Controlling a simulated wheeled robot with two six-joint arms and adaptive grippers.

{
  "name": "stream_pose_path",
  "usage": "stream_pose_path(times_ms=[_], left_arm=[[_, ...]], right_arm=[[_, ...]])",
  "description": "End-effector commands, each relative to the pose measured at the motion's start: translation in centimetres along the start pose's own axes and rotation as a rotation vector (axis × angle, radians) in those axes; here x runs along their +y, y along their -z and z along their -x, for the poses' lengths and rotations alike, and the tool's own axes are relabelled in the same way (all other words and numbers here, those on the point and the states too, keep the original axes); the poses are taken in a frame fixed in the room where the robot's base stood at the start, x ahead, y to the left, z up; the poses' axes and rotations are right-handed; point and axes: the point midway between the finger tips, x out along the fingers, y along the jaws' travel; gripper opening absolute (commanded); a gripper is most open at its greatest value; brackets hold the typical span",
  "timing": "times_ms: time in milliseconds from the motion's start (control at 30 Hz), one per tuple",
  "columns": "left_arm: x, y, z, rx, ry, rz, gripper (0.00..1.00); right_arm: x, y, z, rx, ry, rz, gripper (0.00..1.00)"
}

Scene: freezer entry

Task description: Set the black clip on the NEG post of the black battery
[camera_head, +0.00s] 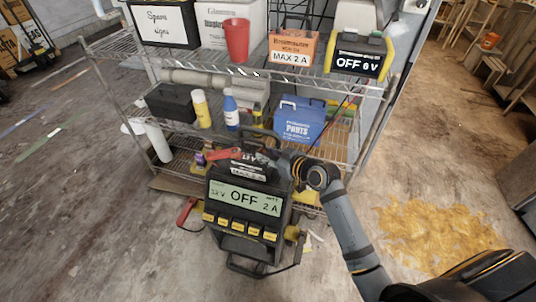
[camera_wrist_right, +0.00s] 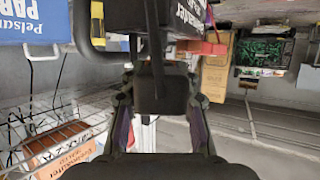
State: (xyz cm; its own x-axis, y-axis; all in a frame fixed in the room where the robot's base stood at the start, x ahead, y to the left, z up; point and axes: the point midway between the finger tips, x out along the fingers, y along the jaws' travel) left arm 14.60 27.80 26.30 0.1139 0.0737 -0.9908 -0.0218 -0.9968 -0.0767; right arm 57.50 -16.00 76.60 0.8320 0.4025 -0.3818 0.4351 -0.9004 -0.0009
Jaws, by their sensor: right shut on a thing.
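A red clip (camera_head: 223,153) lies at the left of the battery's top. My right gripper (camera_head: 272,157) reaches in from the right at the battery's top right. In the right wrist view my gripper (camera_wrist_right: 160,100) is shut on the black clip (camera_wrist_right: 161,88), a dark block between the fingers. The NEG post is hidden or too small to tell, so I cannot tell whether the clip touches it. My left gripper is not in view.
A wire shelf rack (camera_head: 335,80) stands behind, with a blue parts box (camera_head: 300,120), a blue bottle (camera_head: 231,112), a yellow-white bottle (camera_head: 201,108) and another unit (camera_head: 357,62) reading "OFF 6 V". Yellow debris (camera_head: 440,235) lies on the floor at right. Floor at left is mostly clear.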

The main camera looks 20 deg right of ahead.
Motion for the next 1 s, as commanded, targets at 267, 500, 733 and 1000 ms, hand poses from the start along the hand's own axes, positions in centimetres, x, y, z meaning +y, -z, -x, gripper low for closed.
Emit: stream_pose_path(times_ms=[267,500,733,1000], left_arm=[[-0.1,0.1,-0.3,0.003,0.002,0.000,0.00],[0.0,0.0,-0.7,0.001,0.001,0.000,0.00],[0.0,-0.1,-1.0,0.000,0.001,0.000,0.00],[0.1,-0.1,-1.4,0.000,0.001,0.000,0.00]], right_arm=[[0.0,-0.3,-0.1,0.001,0.000,0.000,0.00],[0.0,-0.8,-0.3,0.001,0.000,-0.001,0.00],[0.0,-1.3,-0.5,0.000,0.000,-0.001,0.00],[0.0,-1.9,-0.8,0.000,0.000,0.000,0.00]])
